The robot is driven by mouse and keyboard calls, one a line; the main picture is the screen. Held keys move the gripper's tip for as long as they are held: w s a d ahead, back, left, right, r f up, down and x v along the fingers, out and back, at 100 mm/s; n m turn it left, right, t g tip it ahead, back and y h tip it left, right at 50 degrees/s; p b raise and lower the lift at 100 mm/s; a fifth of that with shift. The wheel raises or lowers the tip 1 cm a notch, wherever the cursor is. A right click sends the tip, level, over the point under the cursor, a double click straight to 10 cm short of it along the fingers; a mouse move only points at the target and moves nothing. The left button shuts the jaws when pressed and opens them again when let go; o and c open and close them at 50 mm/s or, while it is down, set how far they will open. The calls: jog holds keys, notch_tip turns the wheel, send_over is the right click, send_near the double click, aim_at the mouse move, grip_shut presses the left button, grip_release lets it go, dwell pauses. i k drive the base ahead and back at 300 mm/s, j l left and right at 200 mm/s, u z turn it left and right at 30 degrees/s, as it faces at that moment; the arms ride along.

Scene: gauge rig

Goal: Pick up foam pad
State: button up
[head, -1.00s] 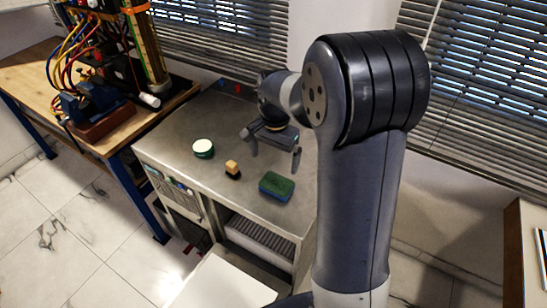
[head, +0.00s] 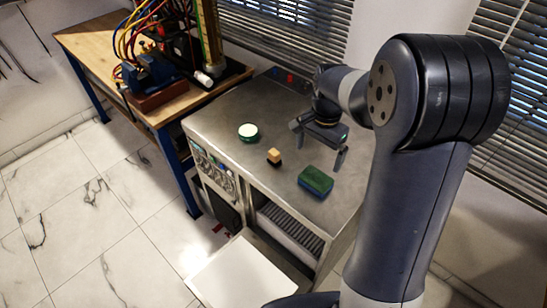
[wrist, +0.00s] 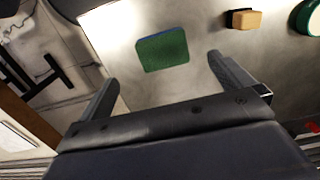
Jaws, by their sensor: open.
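The foam pad (head: 316,181) looks like a green block with a blue lower layer. It lies flat on the grey metal worktop near its front right edge. In the wrist view the foam pad (wrist: 162,50) sits ahead of the fingers, roughly between their lines. My gripper (head: 318,146) is open and empty, above the worktop and behind the pad. In the wrist view my gripper (wrist: 162,80) shows both fingers spread, with the pad apart from them.
A small tan block (head: 274,156) and a round green container with a white top (head: 248,132) stand left of the pad. A wooden bench (head: 98,42) with hoses and a vise (head: 150,82) is at the left. The worktop (head: 222,110) is otherwise mostly clear.

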aim_at(275, 159)
jog(key=u, duration=1.95)
jog(key=z, duration=1.55)
jog(key=i+j+z, duration=0.1)
jog(key=j, duration=0.4)
jog(key=i+j, duration=0.1)
jog(key=j, duration=0.4)
jog(key=i+z, duration=0.05)
